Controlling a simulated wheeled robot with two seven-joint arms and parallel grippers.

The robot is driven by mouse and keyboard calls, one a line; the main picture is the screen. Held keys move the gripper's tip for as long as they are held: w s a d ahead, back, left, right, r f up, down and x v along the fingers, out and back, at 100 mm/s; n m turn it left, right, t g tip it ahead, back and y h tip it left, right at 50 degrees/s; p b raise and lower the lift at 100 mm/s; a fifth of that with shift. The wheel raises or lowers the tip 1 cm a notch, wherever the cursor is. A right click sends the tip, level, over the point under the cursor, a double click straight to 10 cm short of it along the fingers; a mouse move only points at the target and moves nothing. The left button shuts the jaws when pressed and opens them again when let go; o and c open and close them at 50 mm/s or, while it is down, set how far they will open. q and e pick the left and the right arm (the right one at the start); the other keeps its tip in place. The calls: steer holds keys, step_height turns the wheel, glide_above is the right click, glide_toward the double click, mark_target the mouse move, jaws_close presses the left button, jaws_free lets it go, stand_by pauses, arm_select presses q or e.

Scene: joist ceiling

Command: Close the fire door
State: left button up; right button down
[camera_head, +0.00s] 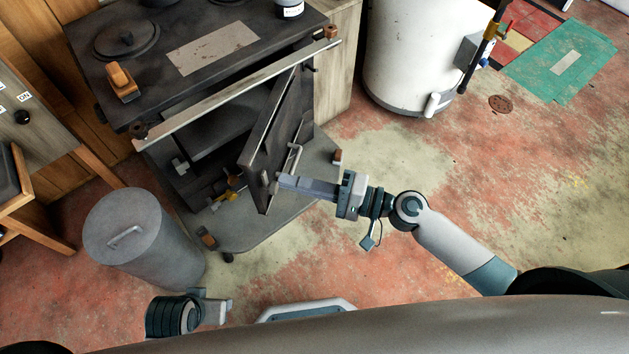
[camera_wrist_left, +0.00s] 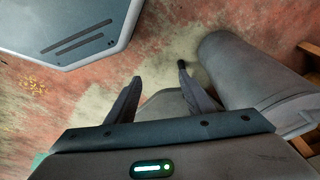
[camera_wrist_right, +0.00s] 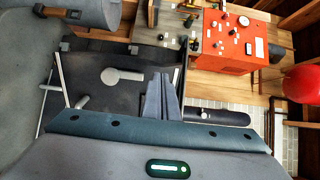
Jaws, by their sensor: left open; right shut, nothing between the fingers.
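The fire door (camera_head: 262,150) is a dark panel on the front of the black stove (camera_head: 245,18). It stands open, swung out from the stove front, with a pale bar handle (camera_head: 293,160) on its right face. My right gripper (camera_head: 280,183) is shut and empty, its fingertips at the door's lower outer edge; I cannot tell whether they touch. In the right wrist view its closed fingers (camera_wrist_right: 162,82) overlap a dark panel with a grey fitting. My left gripper (camera_head: 222,306) is low at the front; the left wrist view shows its fingers (camera_wrist_left: 160,72) open and empty.
A metal rail (camera_head: 240,95) runs along the stove front above the door. A grey lidded bin (camera_head: 150,245) stands left of the stove, also in the left wrist view (camera_wrist_left: 240,65). A white tank (camera_head: 415,55) stands right. The floor between is clear.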

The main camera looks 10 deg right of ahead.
mark_target(253, 173)
arm_select(q)
steer(key=p+x, duration=0.1)
steer(key=x, duration=0.5)
steer(key=shift+s+p, duration=0.25)
steer(key=shift+p, duration=0.05)
arm_select(e)
steer(key=shift+x, duration=2.75)
steer(key=shift+a, duration=0.15)
